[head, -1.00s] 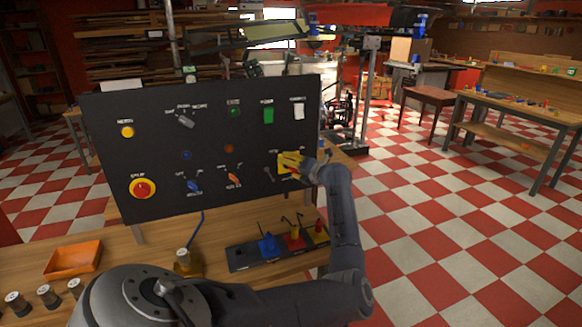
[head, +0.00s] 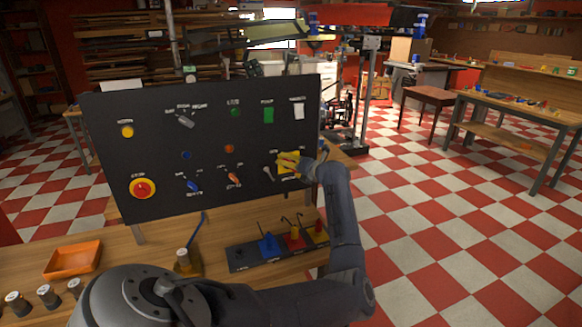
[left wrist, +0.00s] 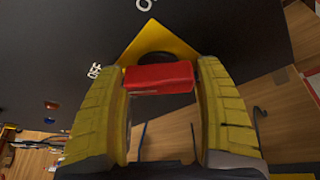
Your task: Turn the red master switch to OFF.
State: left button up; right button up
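The red master switch handle (left wrist: 160,77) is a red bar in front of a yellow plate (left wrist: 150,38) on the dark control panel. In the left wrist view the bar lies level between my yellow fingertips and spans the gap. Both fingers appear to touch its ends. An OFF label (left wrist: 95,72) shows to the left of the plate there. In the head view my left gripper (head: 291,162) is at the yellow plate (head: 283,170), at the panel's lower right, and partly covers the switch. My right gripper is not in view.
The black panel (head: 150,95) carries a red stop button on yellow (head: 143,188), a blue knob (head: 192,184), an orange knob (head: 234,178) and a grey lever (head: 268,173). On the bench are an orange tray (head: 72,260) and a dark rack (head: 245,262).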

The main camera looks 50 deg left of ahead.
pick_arm(q)
jog(key=o, duration=0.4)
jog(key=shift+c, duration=0.2)
jog(key=v, duration=1.2)
